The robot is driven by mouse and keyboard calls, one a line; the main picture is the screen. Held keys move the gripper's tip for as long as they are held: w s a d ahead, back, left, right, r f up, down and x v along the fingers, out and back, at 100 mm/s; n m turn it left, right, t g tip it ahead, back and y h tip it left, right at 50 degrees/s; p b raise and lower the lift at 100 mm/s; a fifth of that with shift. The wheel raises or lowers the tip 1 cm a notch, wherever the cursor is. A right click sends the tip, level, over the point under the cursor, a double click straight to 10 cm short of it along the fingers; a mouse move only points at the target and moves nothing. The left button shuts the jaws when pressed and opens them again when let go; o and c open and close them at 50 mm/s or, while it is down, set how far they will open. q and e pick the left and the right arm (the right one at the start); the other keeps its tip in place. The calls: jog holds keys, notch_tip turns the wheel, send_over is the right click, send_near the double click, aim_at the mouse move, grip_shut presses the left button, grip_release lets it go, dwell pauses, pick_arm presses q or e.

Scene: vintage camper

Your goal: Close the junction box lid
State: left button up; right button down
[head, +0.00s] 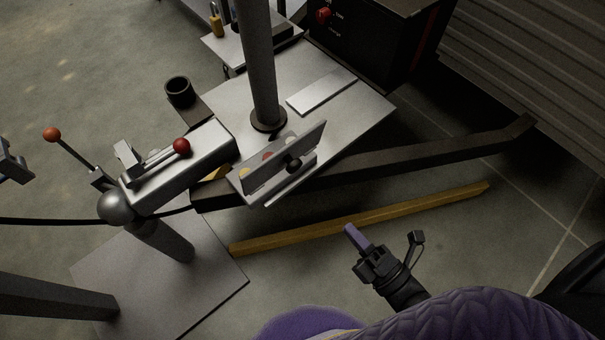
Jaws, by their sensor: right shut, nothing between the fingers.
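The junction box (247,197) is a small grey box on the trailer's metal A-frame plate, just in front of the round post. Its lid (312,143) is a flat grey plate that stands up at a steep tilt, so the box looks open. A dark round knob shows near the lid's middle, and yellow and red spots show beside it. My right gripper (352,238) is at the lower right of the box, over the floor and well apart from it. Its purple fingers are shut and empty.
The hitch coupler (190,160) with a red-knobbed lever lies left of the box. The post (258,70) rises behind it. A yellow bar (360,217) lies between my right gripper and the box. A dark cabinet (375,40) stands at the back. Open floor surrounds the gripper.

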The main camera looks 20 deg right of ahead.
send_near(297, 168)
jog(key=x, duration=0.2)
jog(key=b+x, duration=0.1)
jog(key=x, duration=0.1)
jog(key=b+x, duration=0.1)
jog(key=x, duration=0.1)
jog(key=shift+w+f, duration=0.25)
jog(key=shift+w+a+r, duration=0.15)
jog(key=shift+w, duration=0.3)
pick_arm(q)
jog(key=shift+s+d+f, duration=0.25)
jog(key=shift+s+f, duration=0.1)
jog(key=shift+f, duration=0.15)
jog(key=shift+s+d+f, duration=0.25)
jog(key=shift+s+f, duration=0.1)
jog(key=shift+f, duration=0.15)
jog(key=shift+s, duration=0.1)
